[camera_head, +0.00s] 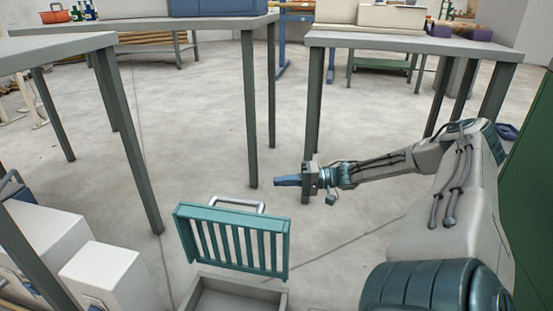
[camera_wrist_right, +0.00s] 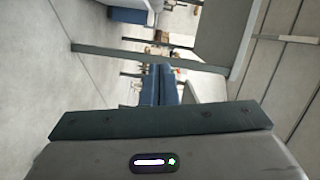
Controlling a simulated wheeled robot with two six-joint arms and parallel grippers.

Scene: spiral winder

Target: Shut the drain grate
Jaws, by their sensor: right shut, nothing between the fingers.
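The teal drain grate (camera_head: 236,241) stands raised, tilted up over a grey drain box (camera_head: 238,298) on the floor. A silver bar handle (camera_head: 236,204) is at the grate's upper edge. My right gripper (camera_head: 279,181) is shut and empty, pointing left, above and to the right of the grate's handle and apart from it. The right wrist view shows its blue fingers (camera_wrist_right: 158,86) together with nothing between them; the grate does not show there. My left gripper is not in view.
Grey tables stand at the left (camera_head: 60,44), back (camera_head: 200,24) and right (camera_head: 410,43), their legs reaching the floor. White boxes (camera_head: 110,275) stand left of the drain. A green panel (camera_head: 530,200) is at the far right. Floor between the tables is clear.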

